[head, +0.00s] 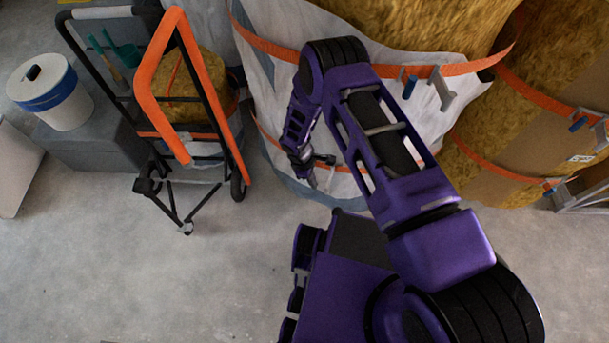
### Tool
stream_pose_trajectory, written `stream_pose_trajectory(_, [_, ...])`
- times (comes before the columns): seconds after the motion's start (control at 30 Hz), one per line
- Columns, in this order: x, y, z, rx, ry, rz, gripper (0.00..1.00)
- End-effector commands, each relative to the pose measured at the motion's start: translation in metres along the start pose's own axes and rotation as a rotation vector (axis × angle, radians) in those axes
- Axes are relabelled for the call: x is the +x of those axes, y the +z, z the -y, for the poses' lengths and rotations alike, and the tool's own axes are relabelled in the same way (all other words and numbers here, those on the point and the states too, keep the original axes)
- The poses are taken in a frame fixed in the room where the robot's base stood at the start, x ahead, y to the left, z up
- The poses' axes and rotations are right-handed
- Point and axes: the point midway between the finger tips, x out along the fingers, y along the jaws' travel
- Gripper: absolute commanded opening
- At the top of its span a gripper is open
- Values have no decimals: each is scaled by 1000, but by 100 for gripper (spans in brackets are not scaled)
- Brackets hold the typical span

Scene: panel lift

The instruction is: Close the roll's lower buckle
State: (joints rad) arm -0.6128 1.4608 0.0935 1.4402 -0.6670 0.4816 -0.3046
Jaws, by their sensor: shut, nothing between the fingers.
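The roll is a large yellow insulation roll (440,25) in a white wrap (395,60), at the top centre. An orange upper strap (275,48) crosses it, with a grey and blue buckle (438,88). A lower orange strap (264,130) runs near the wrap's bottom. My gripper (312,184) points down in front of the wrap, at the height of the lower strap. It is shut and holds nothing. A small pale grey part shows just right of it, perhaps the lower buckle's lever. My arm hides much of that area, and I cannot tell the buckle's state or any contact.
Another strapped roll (535,125) stands at the right, with a metal frame (590,200) beside it. An orange and black hand cart (150,85) stands at the left. A white bucket (62,108) sits on a grey box (95,147). The concrete floor at lower left is clear.

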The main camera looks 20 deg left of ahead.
Motion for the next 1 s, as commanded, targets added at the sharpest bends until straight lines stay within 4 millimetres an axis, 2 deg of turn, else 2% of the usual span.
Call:
stream_pose_trajectory(0.2, [4, 16, 1, -1, -1, 0, 0])
stream_pose_trajectory(1.0, [6, 26, 0, -56, 12, -1, 0])
